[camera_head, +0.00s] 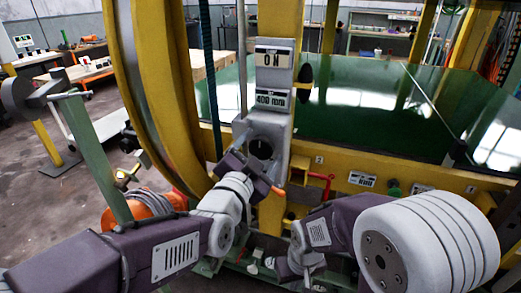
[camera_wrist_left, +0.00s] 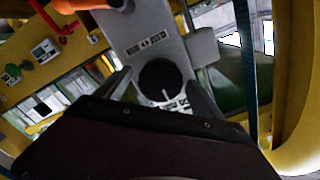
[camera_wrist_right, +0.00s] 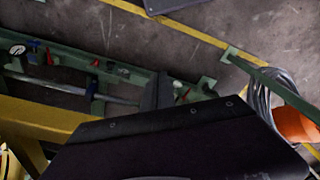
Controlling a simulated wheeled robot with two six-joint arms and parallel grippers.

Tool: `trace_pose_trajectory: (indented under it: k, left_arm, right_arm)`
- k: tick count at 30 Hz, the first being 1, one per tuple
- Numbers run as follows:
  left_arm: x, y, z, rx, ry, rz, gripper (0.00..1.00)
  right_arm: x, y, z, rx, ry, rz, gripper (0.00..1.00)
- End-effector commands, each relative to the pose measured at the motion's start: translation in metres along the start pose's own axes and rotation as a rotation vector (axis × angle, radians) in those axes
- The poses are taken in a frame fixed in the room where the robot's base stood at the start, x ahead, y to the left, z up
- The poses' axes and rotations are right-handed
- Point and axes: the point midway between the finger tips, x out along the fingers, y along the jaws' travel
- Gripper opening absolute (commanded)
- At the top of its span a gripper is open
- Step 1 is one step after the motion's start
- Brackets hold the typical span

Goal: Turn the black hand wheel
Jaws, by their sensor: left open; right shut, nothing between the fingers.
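A round black knob (camera_wrist_left: 160,80) with a white mark sits on the grey control panel (camera_wrist_left: 170,45) in the left wrist view. In the head view the black round part (camera_head: 260,149) is partly covered by my left gripper (camera_head: 256,154). In the left wrist view the open fingers of my left gripper (camera_wrist_left: 160,88) stand on either side of the knob; contact cannot be told. A dark disc (camera_head: 306,73) stands beside the panel higher up; I cannot tell which is the hand wheel. My right gripper (camera_wrist_right: 165,90) is shut and empty, low over the machine's base.
The panel bears an "ON" sign (camera_head: 275,57) and a "400 mm" sign (camera_head: 272,98). An orange handle (camera_head: 278,190) and a red handle (camera_head: 322,181) are close to my left gripper. Yellow posts (camera_head: 161,90) frame the machine.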

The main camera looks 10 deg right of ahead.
Motion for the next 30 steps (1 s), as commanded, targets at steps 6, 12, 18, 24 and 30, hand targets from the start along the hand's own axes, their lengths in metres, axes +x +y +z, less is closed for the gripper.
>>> trace_pose_trajectory:
  k: [6, 12, 18, 24, 30]
  left_arm:
    - [-0.027, -0.001, -0.002, -0.001, 0.002, 0.000, 0.78]
    - [-0.069, -0.001, -0.002, -0.001, 0.002, 0.001, 0.78]
    - [-0.089, 0.000, -0.001, 0.000, 0.001, 0.000, 0.78]
    - [-0.091, 0.000, 0.000, 0.000, 0.000, 0.000, 0.78]
    - [-0.091, 0.003, 0.002, -0.044, -0.009, 0.011, 0.78]
  right_arm:
    - [-0.004, 0.000, 0.000, 0.000, 0.000, 0.000, 0.00]
    - [-0.010, 0.000, -0.001, 0.000, 0.000, 0.000, 0.00]
    - [-0.013, 0.000, -0.001, 0.000, 0.000, 0.000, 0.00]
    - [-0.012, 0.000, -0.001, 0.000, 0.000, 0.000, 0.00]
    - [-0.012, 0.000, 0.000, -0.093, -0.005, 0.000, 0.45]
